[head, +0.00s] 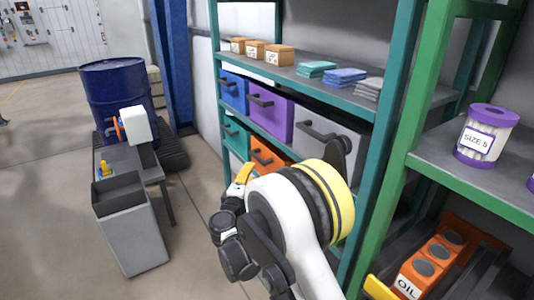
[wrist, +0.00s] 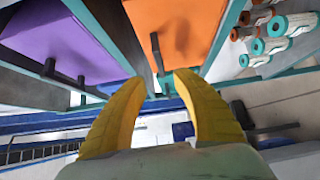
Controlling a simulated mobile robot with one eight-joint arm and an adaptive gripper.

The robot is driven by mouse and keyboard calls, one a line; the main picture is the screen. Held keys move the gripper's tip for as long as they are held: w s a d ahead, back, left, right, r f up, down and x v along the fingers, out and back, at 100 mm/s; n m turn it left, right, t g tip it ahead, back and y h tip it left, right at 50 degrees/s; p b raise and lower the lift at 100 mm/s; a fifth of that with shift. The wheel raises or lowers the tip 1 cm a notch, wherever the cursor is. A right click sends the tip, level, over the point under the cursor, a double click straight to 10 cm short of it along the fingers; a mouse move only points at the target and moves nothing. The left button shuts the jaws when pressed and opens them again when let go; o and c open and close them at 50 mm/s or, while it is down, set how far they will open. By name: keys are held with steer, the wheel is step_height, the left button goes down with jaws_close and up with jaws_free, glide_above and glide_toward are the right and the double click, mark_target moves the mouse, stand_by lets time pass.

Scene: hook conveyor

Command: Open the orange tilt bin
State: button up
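The orange tilt bin (head: 270,154) is in the lower row of the teal shelf in the head view, with a dark bar handle on its front. Its front looks shut, and my arm hides part of it. In the wrist view the orange front (wrist: 180,25) fills the top middle. Its dark handle (wrist: 157,52) lines up with the gap between my yellow fingers. My gripper (wrist: 160,79) is open with nothing held. In the head view my gripper (head: 240,178) is just in front of and left of the orange bin. Contact with the handle cannot be told.
A purple bin (head: 266,112) is above the orange one. Blue (head: 233,91), teal (head: 235,137) and grey (head: 325,130) bins are nearby. A green shelf (head: 395,170) stands close on the right.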

mark_target(257, 160)
steer(key=w+b, duration=0.1)
steer(key=w, duration=0.2)
steer(key=w+d, duration=0.1)
steer(key=w, duration=0.2)
steer(key=w+b, duration=0.1)
steer(key=w, duration=0.2)
steer(key=shift+w+d+f+b, duration=0.1)
steer(key=shift+w+d+b, duration=0.05)
steer(key=shift+d+b, duration=0.2)
steer(key=shift+w, duration=0.45)
steer(key=shift+c, duration=0.5)
jaws_close()
